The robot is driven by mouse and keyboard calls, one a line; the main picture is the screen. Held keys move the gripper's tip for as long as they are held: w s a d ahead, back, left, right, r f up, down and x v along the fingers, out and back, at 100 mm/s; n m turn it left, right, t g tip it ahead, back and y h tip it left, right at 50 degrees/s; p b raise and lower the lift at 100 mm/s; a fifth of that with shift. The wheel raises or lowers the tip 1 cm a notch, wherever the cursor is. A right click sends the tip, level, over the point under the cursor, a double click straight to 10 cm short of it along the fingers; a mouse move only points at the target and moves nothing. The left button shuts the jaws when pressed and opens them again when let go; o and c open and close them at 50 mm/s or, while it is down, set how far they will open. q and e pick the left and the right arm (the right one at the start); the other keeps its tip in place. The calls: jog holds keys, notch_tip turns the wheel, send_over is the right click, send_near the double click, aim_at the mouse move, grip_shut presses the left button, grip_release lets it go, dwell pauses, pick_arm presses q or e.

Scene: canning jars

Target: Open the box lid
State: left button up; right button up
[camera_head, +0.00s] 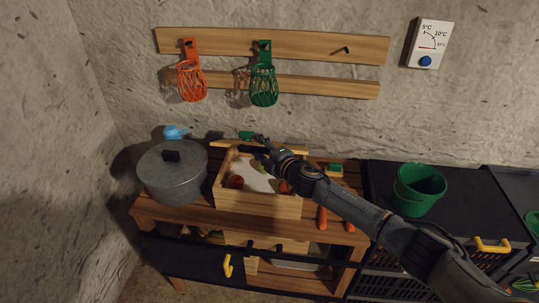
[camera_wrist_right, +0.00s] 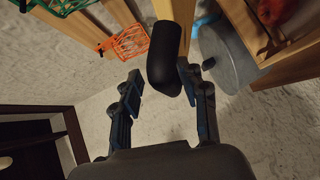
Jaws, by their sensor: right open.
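The wooden box (camera_head: 260,204) stands on the wooden table, with red and green produce visible inside. Its lid (camera_head: 225,143) is raised at the back edge and appears nearly edge-on; it also shows as a wooden board in the right wrist view (camera_wrist_right: 175,12). A black handle (camera_wrist_right: 166,62) sticks out from the lid. My right gripper (camera_head: 263,145) is at the raised lid, over the back of the box. In the right wrist view its open fingers (camera_wrist_right: 160,84) are on either side of the handle's end; I cannot tell whether they touch it. My left gripper is not in view.
A grey lidded pot (camera_head: 172,178) stands left of the box. Carrots (camera_head: 323,217) lie to its right. A green bucket (camera_head: 418,190) stands on the black unit farther right. Orange (camera_head: 192,82) and green (camera_head: 263,87) baskets hang from the wall rack.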

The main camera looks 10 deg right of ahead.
jog(key=v, duration=1.1)
jog(key=shift+s, duration=0.3)
